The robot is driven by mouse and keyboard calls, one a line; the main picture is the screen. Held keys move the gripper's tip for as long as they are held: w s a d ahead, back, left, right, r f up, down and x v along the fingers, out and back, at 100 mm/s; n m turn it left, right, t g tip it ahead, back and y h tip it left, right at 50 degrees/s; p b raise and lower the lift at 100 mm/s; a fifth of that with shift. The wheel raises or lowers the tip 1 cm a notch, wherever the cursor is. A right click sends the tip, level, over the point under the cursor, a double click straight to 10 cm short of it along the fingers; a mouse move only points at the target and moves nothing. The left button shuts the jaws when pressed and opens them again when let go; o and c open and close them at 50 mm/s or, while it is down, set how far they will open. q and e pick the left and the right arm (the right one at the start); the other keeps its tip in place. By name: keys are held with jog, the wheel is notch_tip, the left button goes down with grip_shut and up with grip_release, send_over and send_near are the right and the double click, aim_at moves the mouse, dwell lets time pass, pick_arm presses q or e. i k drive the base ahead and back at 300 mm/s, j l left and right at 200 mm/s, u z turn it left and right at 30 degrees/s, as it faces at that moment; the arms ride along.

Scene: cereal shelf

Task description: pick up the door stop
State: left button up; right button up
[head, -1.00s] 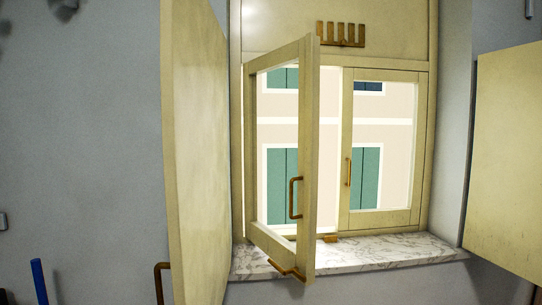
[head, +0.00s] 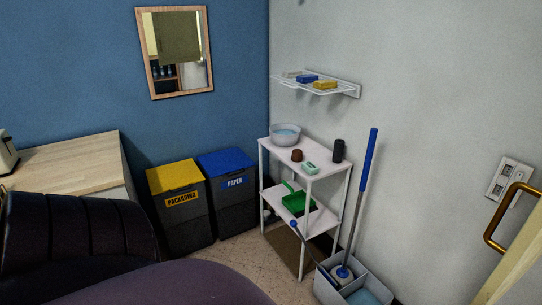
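A small brown round object (head: 297,155) stands on the top of the white shelf unit (head: 330,172); it may be the door stop, but I cannot tell for sure. It stands between a bowl and a small green-and-white item. Neither of my grippers shows in the head view. A dark rounded shape fills the lower left and hides part of the floor.
A bowl (head: 285,134), a dark cylinder (head: 338,150) and a green-and-white item (head: 312,168) share the shelf top. A yellow-lidded bin (head: 176,176) and a blue-lidded bin (head: 226,163) stand left. A mop (head: 365,185) in a bucket (head: 322,290) stands front right.

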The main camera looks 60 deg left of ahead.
aim_at(297, 157)
jog(key=u, duration=1.65)
jog(key=z, duration=1.9)
jog(key=u, duration=1.9)
jog(key=i+j, duration=0.3)
jog(key=i+z, duration=0.05)
jog(key=i, duration=0.05)
